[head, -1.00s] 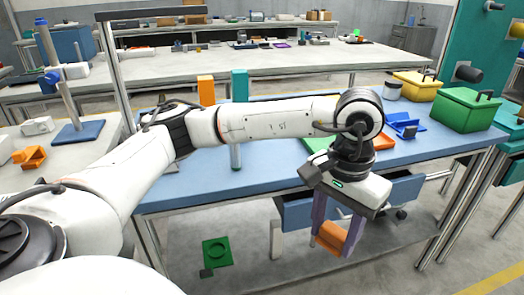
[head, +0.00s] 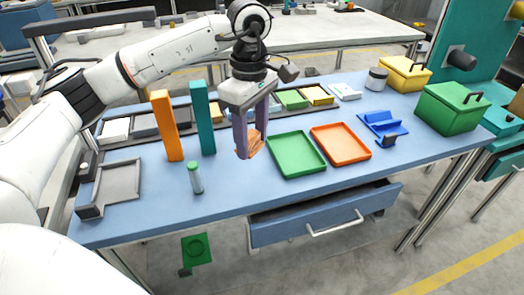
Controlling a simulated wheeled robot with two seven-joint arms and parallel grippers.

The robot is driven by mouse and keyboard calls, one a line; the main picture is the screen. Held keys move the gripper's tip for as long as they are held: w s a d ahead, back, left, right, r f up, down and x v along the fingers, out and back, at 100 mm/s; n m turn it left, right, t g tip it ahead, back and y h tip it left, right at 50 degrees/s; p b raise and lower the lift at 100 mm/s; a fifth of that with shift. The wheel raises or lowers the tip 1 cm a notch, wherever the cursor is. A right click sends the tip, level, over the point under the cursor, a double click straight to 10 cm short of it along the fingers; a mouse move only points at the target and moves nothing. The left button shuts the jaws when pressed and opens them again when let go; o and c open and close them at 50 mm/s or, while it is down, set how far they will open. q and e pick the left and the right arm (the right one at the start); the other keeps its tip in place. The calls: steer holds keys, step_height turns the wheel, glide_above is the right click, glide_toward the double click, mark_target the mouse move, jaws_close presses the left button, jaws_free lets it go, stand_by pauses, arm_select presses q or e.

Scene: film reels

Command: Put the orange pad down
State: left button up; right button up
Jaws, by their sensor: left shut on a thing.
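My left gripper (head: 251,141) points down over the blue table and is shut on the orange pad (head: 255,145). The pad is a small orange block between the purple fingers, partly hidden by them. It appears to be held above the table, just left of the green tray (head: 296,155); the exact gap below it cannot be told. My right gripper is not in view.
An orange tray (head: 341,144) lies right of the green one. Orange (head: 166,126) and teal (head: 203,117) posts and a green-capped vial (head: 195,178) stand to the left. A grey tray (head: 112,186) is at far left. An open drawer (head: 318,222) juts out below.

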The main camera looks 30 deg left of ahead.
arm_select(q)
steer(key=shift+w+a+r+n, duration=0.1)
steer(key=shift+w+a+n, duration=0.2)
steer(key=shift+n, duration=0.2)
glide_above(253, 177)
step_height(253, 177, down, 5)
steer(key=shift+s+f, duration=0.15)
steer(key=shift+f, duration=2.15)
steer(key=shift+f, duration=0.2)
steer(key=o, duration=0.9)
steer(key=shift+o, duration=0.2)
steer(key=shift+r, duration=0.1)
